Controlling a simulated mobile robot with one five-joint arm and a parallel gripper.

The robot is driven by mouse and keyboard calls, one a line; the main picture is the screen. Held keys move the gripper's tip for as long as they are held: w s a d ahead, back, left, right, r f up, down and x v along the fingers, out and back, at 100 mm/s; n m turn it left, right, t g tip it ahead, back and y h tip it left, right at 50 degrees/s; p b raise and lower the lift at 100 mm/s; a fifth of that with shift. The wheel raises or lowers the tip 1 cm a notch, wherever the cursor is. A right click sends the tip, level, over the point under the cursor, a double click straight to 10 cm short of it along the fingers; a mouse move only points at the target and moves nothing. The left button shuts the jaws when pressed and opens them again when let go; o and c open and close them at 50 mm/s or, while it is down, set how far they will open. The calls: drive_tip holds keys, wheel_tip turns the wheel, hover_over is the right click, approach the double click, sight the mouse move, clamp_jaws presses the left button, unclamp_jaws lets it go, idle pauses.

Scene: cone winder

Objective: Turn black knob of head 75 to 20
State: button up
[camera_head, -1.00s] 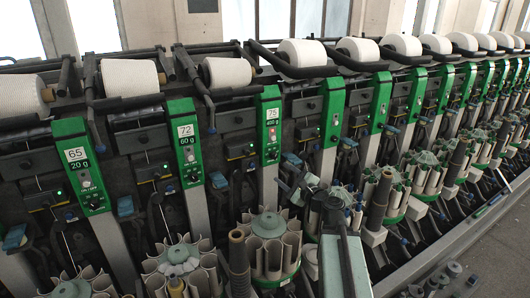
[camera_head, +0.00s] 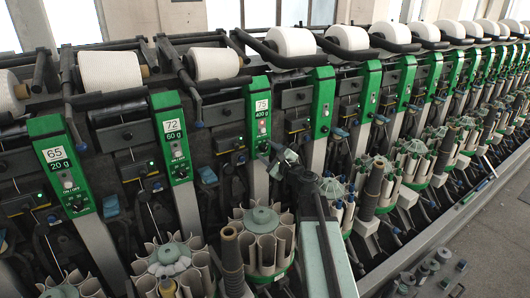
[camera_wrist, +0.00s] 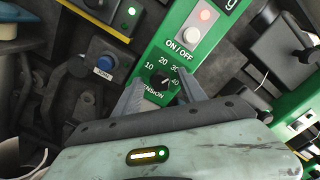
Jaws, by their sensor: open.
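The green panel of head 75 (camera_head: 262,108), labelled 75 and 400 g, stands in the middle of the head view. In the wrist view its black knob (camera_wrist: 160,80) sits on the panel below the ON/OFF button, in a scale reading 10, 20, 30, 40. A pale mark on the knob points to the upper right, seemingly between 30 and 40. My gripper (camera_wrist: 163,92) is open, with one finger on either side of the knob. I cannot tell whether they touch it. In the head view my gripper (camera_head: 278,156) is at the panel's lower end.
The panels of head 72 (camera_head: 174,140) and head 65 (camera_head: 62,170) stand to the left. A white button (camera_wrist: 190,36) and a blue button (camera_wrist: 106,63) are near my fingers. Bobbin magazines (camera_head: 264,240) stand below; clear floor (camera_head: 500,240) lies at the right.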

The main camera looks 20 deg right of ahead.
drive_tip(key=shift+c, duration=0.3)
clamp_jaws()
drive_tip(key=shift+a, duration=0.35)
drive_tip(key=shift+d, duration=0.25)
drive_tip(key=n, duration=0.5)
drive_tip(key=shift+s, duration=0.1)
drive_tip(key=shift+f+n, duration=0.1)
drive_tip(key=shift+n, duration=2.3)
drive_tip(key=shift+o, duration=0.3)
unclamp_jaws()
